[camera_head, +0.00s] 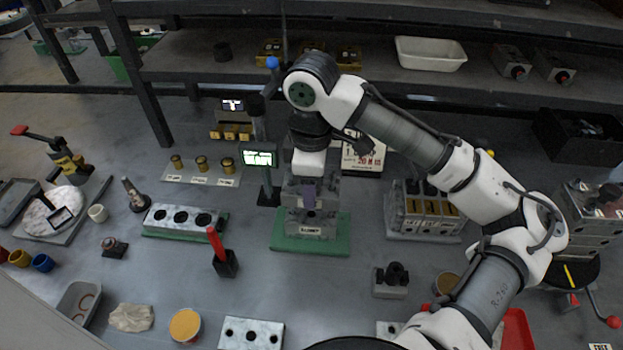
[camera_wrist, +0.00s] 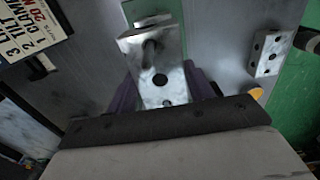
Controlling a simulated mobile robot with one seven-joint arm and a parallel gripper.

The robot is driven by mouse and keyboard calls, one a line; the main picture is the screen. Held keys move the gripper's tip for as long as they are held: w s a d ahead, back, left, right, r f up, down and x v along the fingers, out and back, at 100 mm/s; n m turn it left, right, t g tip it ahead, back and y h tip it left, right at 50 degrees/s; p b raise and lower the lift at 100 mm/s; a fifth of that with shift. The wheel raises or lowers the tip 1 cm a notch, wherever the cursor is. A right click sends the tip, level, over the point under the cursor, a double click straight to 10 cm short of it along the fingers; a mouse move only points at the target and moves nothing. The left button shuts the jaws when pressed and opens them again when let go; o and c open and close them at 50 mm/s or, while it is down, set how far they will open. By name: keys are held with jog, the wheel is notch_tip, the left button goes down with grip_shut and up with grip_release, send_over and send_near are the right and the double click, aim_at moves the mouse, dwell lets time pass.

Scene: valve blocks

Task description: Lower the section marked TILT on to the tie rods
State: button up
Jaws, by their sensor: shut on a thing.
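My gripper (camera_head: 309,193) is above the green base (camera_head: 290,243) in the middle of the bench, pointing down. Its purple fingers are shut on a grey metal section (camera_wrist: 160,88), seen between them in the wrist view with dark round holes in its face. I cannot read a TILT mark on the section. Under it, a grey block (camera_head: 305,226) with a small label stands on the green base. I cannot tell whether the held section touches that block. The tie rods are not clearly visible; my gripper and the section cover that area.
A small lit display (camera_head: 259,158) stands just left of the stack. A sign (camera_head: 366,160) stands behind it, reading TILT and CLAMP in the wrist view. A block with three holes (camera_head: 183,218) lies left, a red-handled tool (camera_head: 222,254) front left, and grey sections (camera_head: 424,212) right.

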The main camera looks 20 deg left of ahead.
jog(key=shift+f+b, duration=0.65)
jog(key=shift+f, duration=0.4)
jog(key=o, duration=1.4)
notch_tip(320, 180, up, 14)
jog(key=shift+f, duration=0.1)
